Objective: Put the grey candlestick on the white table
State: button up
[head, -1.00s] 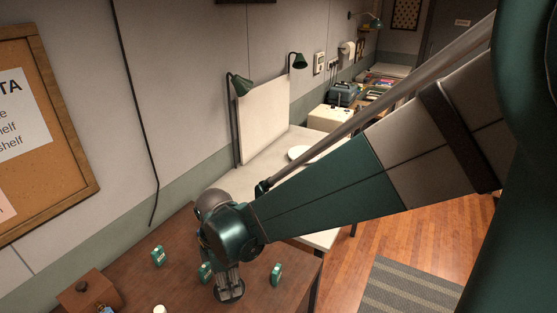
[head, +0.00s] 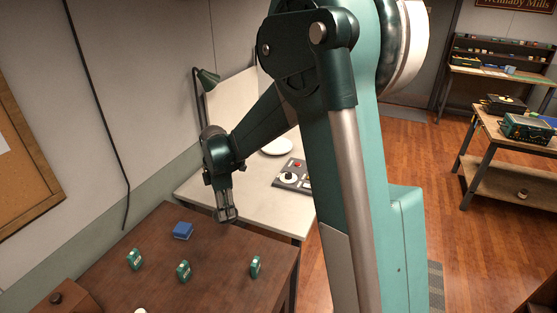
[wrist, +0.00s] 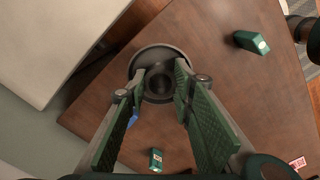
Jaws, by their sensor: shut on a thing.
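My gripper (head: 228,212) is shut on the grey candlestick, in the air near the back edge of the brown table. In the wrist view the candlestick's round dark-grey base (wrist: 160,52) shows beyond the fingertips (wrist: 161,76), with the brown table below it. In the head view the candlestick is small and hard to tell from the fingers. The white table (head: 195,188) stands behind the brown one, beyond my gripper. Its pale top also shows at the upper left of the wrist view (wrist: 55,40).
The brown table (head: 215,290) bears several small green boxes (head: 185,271) and a blue object (head: 183,230). On the white table are a white plate (head: 278,146) and a control box (head: 292,177), with a lamp (head: 207,77) behind. Its near left part looks clear.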

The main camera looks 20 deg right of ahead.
jog(key=w+d, duration=0.7)
jog(key=w, duration=0.1)
send_over(259, 202)
notch_tip(259, 202, down, 2)
jog(key=shift+a+p, duration=0.1)
jog(key=shift+p, duration=0.35)
jog(key=shift+f, duration=0.15)
jog(key=shift+f, duration=3.05)
jog(key=shift+f, duration=0.1)
jog(key=shift+f, duration=1.8)
jog(key=shift+f, duration=0.15)
